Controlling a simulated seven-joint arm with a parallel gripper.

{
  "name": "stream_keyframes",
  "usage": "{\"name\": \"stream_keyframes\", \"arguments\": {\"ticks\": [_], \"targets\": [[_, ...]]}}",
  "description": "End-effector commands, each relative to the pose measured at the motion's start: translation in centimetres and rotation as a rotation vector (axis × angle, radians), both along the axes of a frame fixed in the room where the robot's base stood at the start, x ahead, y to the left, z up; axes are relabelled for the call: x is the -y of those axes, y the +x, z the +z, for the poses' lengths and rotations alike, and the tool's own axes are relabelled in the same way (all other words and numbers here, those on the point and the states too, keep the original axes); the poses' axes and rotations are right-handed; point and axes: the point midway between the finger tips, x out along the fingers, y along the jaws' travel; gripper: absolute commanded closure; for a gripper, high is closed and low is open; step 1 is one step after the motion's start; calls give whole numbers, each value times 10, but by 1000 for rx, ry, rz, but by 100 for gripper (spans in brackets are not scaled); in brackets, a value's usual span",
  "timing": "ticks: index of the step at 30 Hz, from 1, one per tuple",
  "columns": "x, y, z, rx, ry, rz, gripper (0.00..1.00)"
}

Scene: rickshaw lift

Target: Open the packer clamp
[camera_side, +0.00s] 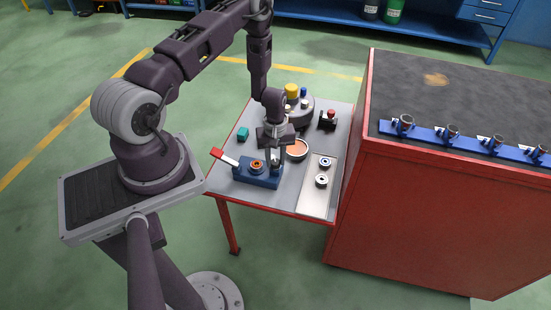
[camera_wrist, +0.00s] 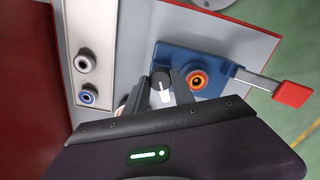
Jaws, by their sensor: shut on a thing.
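The packer clamp (camera_side: 257,175) is a blue block on the table with an orange-ringed round part (camera_wrist: 197,81) and a pale lever ending in a red handle (camera_side: 217,153). In the wrist view the blue body (camera_wrist: 222,62) lies ahead of my fingers, and the red handle (camera_wrist: 293,94) sticks out to the right. A dark knob with a white mark (camera_wrist: 160,82) shows at the left end of the body. My gripper (camera_side: 274,163) is down at this end, its fingers (camera_wrist: 160,95) shut on the knob. The fingers partly hide the knob's sides.
A metal plate (camera_side: 317,199) with two round parts (camera_side: 321,181) lies right of the clamp. Behind are a bowl with orange contents (camera_side: 299,149), a teal cube (camera_side: 242,134), a red-topped part (camera_side: 331,114) and a yellow cylinder (camera_side: 292,91). A tall red cabinet (camera_side: 440,220) blocks the right.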

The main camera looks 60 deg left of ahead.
Motion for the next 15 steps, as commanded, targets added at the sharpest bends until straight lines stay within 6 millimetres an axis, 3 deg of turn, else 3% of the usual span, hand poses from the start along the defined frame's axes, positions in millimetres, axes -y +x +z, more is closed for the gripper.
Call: {"name": "stream_keyframes", "arguments": {"ticks": [15], "targets": [[0, 1, 1, 0, 1, -368, 100]]}}
